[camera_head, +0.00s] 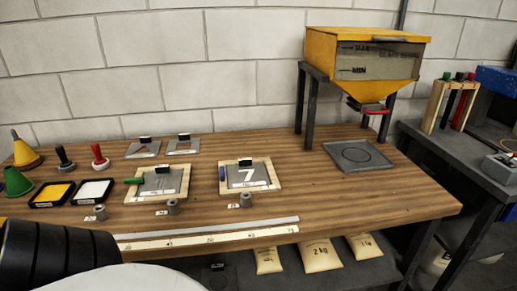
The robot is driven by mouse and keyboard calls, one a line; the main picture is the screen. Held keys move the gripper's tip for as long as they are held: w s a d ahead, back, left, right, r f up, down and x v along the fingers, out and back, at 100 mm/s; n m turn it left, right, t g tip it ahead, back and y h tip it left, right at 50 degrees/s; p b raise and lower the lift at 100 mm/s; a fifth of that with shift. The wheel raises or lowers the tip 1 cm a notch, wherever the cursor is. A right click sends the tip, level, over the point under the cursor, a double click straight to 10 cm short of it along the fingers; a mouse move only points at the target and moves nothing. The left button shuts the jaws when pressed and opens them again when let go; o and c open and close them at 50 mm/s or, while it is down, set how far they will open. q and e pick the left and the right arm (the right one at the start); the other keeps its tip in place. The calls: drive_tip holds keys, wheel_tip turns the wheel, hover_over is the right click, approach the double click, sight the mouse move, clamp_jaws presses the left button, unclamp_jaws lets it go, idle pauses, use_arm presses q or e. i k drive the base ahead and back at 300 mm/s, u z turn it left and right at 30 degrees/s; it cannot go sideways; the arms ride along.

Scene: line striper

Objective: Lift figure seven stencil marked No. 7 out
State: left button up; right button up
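The figure seven stencil (262,183) is a grey plate with a white 7, lying flat in a light wooden frame (279,188) near the middle of the wooden table. A black knob or handle stands at its back edge, and a blue piece lies at its left side. A similar stencil (147,187) sits in another wooden frame to the left; its figure is hard to read. Neither of my grippers shows. A dark ribbed part of my own body fills the lower left corner.
A yellow hopper (330,46) on dark legs stands at the back right, above a grey tray (374,157). Small grey weights (246,200) line the front, behind a long ruler (209,240). Ink pads (94,191), cones and stampers crowd the left. Bags (320,256) lie below.

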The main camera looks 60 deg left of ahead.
sight(260, 177)
drive_tip(key=u, duration=1.85)
